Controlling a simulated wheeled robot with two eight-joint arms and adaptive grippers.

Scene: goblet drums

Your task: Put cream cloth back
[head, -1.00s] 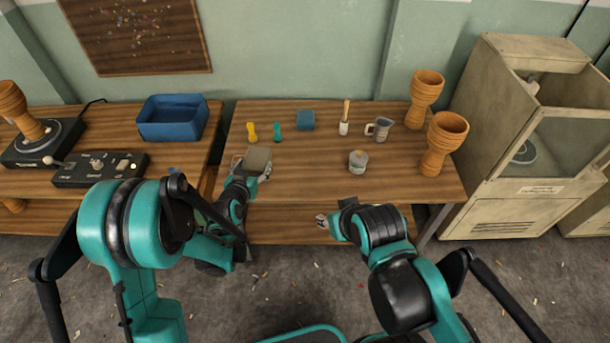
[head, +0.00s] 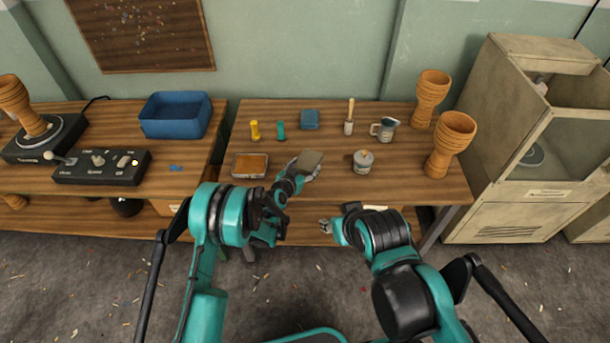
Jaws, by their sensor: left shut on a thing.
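A folded beige-grey square that looks like the cream cloth (head: 309,158) is at the tip of my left gripper (head: 308,171), above the middle of the right-hand table. My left gripper is shut on it, and the fingers are partly hidden by the cloth and wrist. A shallow metal-rimmed tray (head: 237,165) with an orange-brown inside lies to the left of the cloth. My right gripper (head: 326,227) is low at the table's front edge, apart from the tabletop things. Its fingers are too small to judge.
Behind are a yellow piece (head: 255,130), a teal piece (head: 281,130), a blue block (head: 310,120), a brush (head: 349,118) and a jug (head: 385,129). Wooden goblets (head: 451,145) stand at the right end.

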